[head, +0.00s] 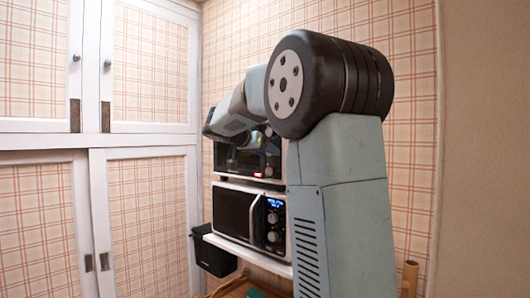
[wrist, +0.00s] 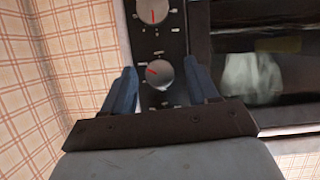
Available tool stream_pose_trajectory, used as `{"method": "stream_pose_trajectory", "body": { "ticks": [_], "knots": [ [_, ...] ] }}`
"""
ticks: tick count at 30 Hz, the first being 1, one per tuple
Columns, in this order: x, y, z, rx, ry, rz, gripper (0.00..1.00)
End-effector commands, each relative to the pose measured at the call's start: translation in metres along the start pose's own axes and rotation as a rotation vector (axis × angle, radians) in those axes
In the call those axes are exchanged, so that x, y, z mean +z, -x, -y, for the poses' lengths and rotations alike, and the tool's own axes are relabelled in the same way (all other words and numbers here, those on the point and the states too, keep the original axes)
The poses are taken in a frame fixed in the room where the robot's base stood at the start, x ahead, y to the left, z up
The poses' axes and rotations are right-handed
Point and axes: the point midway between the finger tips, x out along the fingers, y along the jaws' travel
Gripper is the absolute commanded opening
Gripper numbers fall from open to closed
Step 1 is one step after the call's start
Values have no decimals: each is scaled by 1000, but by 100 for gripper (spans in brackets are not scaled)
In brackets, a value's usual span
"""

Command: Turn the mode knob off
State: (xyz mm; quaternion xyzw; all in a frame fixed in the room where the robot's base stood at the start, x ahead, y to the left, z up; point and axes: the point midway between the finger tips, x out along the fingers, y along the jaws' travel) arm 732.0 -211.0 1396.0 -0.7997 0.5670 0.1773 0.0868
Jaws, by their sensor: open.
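The upper oven (head: 236,160) is black, with a glass door and a control panel on its right. In the wrist view its dark panel (wrist: 153,44) carries two silver knobs with red pointer marks. One knob (wrist: 160,74) lies between my gripper's fingers, its red mark pointing up-left. The other knob (wrist: 152,11) is at the top edge, its red mark upright. No readable label shows which is the mode knob. My gripper (wrist: 160,67) is open, with one blue finger on each side of the nearer knob. I cannot tell whether the fingers touch it.
A red light (head: 258,174) glows low on the upper oven. A white microwave (head: 248,217) with a blue display stands below it on a white shelf. The oven's dark door (wrist: 255,75) is right of the panel in the wrist view; plaid wall (wrist: 82,45) is left. White cupboards (head: 140,70) stand left.

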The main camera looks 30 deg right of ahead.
Motion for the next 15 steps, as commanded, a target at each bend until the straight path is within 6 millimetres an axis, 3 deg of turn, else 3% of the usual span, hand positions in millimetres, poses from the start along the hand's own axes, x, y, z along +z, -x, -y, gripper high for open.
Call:
{"method": "stream_pose_trajectory", "body": {
  "ticks": [7,15],
  "knots": [
    [0,0,0,0,0,0,59],
    [0,0,0,0,0,0,33]
  ]
}}
